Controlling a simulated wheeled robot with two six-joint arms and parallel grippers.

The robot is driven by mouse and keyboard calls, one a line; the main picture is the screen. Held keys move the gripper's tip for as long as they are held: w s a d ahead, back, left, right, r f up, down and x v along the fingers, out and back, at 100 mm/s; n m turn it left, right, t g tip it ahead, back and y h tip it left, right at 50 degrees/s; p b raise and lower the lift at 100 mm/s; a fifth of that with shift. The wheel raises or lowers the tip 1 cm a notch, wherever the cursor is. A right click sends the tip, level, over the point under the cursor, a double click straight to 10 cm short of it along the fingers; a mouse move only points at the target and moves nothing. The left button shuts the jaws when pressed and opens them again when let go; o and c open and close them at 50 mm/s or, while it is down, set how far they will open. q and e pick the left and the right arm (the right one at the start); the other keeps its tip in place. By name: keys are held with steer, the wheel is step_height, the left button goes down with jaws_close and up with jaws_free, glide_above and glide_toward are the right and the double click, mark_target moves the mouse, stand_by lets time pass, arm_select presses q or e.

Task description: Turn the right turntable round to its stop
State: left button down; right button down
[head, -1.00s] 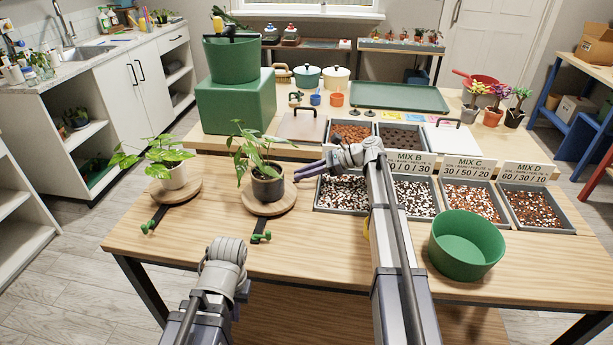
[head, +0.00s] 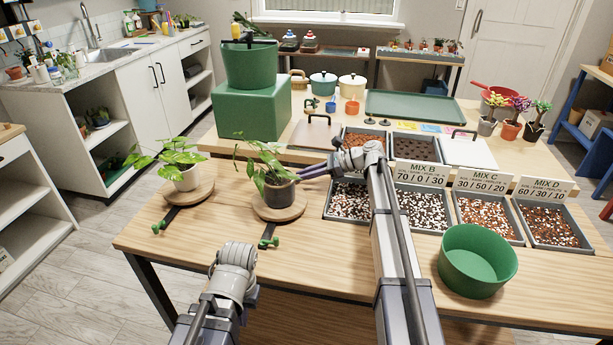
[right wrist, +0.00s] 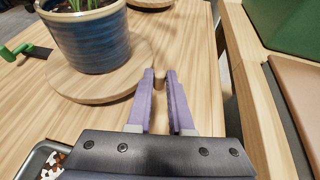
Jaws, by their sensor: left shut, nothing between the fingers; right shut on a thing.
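The right turntable (head: 262,211) is a round wooden disc on the table, bearing a dark blue pot (head: 278,192) with a leafy plant. It also shows in the right wrist view (right wrist: 75,85). A small wooden peg (right wrist: 159,80) stands at its rim. My right gripper (right wrist: 160,74), with purple fingers, is shut on this peg; in the head view it reaches in from the right, beside the pot. A green stop (head: 268,242) on a dark strip lies at the disc's near side. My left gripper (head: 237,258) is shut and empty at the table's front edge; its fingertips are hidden.
The left turntable (head: 205,190) bears a white pot with a plant, close to the left. Mix trays (head: 350,216) and a green bowl (head: 477,262) occupy the right of the table. A green box (head: 240,108) stands behind.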

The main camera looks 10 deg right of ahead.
steer(key=shift+w+d, duration=0.2)
steer(key=shift+w, duration=0.2)
steer(key=c, duration=1)
jaws_free()
steer(key=shift+o, duration=0.9)
steer(key=shift+s, duration=0.1)
steer(key=p+v, duration=0.2)
steer(key=v, duration=0.4)
steer(key=shift+d+r+p, duration=0.15)
steer(key=shift+r+p, duration=0.05)
steer(key=shift+p, duration=0.15)
steer(key=shift+s+d+r, duration=0.15)
steer(key=shift+s+d, duration=0.1)
steer(key=shift+d, duration=0.35)
steer(key=shift+c, duration=0.3)
